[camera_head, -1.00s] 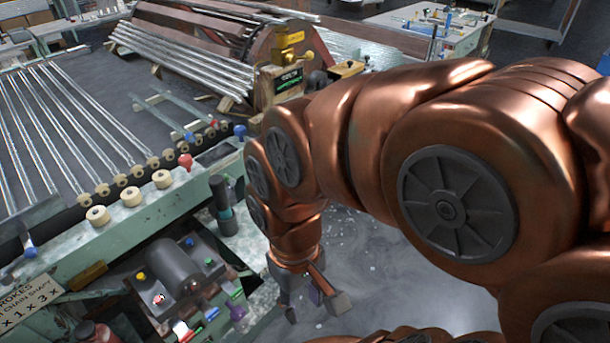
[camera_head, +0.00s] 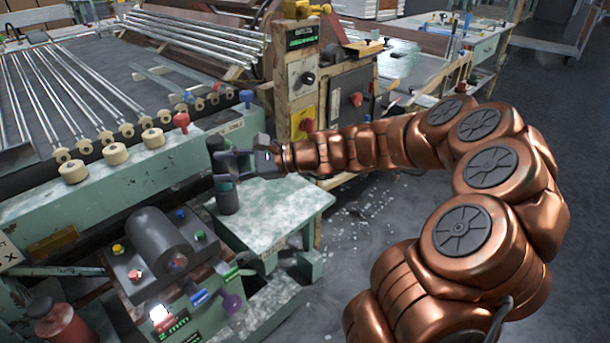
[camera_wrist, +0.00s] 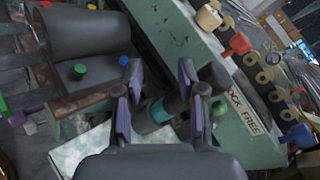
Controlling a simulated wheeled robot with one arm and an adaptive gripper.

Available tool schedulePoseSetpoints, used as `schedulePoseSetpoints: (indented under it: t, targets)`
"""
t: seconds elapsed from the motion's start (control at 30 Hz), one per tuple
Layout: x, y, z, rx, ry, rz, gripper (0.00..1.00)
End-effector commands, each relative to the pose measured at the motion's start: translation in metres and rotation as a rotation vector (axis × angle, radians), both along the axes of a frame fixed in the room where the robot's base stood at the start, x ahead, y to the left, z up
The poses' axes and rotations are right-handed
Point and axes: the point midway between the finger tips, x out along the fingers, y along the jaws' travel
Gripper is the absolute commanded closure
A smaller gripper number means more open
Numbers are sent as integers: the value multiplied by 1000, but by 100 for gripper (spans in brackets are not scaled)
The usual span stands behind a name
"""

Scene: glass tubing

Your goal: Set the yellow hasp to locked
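A yellow plate (camera_head: 306,115) with a red part on it is on the front of the wooden-edged control cabinet (camera_head: 284,90) in the head view. It may be the yellow hasp, but it is too small to tell its setting. My gripper (camera_head: 226,166) is left of and below it, at the dark cylinder with a teal band (camera_head: 227,198). In the wrist view, the fingers of my gripper (camera_wrist: 160,98) are apart, with the banded cylinder (camera_wrist: 158,110) showing between them. I cannot tell whether they touch it. No hasp is recognisable in the wrist view.
The cylinder stands on a pale green bench (camera_head: 275,215) beside the roller rack (camera_head: 150,170). A machine with coloured knobs and a grey drum (camera_head: 158,240) is at front left. A red knob (camera_head: 181,120) stands on the rack. Open floor lies right of the bench.

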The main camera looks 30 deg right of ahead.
Motion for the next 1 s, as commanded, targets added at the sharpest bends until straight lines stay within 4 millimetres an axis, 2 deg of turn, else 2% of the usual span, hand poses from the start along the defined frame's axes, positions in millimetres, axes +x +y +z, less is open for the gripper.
schedulePoseSetpoints:
  t: [0.03, 0.1, 0.17, 0.2, 0.3, 0.43, 0.5, 0.63, 0.77, 1.0]
  targets:
    - [17, -34, -26, 85, 28, -97, 60]
    - [36, -81, -45, 198, 61, -227, 60]
    - [47, -123, -65, 291, 90, -335, 60]
    - [52, -150, -78, 351, 108, -404, 60]
    - [57, -209, -110, 482, 146, -547, 60]
    - [54, -263, -140, 599, 176, -676, 60]
    - [52, -281, -150, 637, 187, -718, 60]
    - [51, -295, -158, 665, 196, -752, 60]
    - [59, -293, -158, 666, 197, -752, 60]
    - [85, -285, -159, 664, 198, -748, 60]
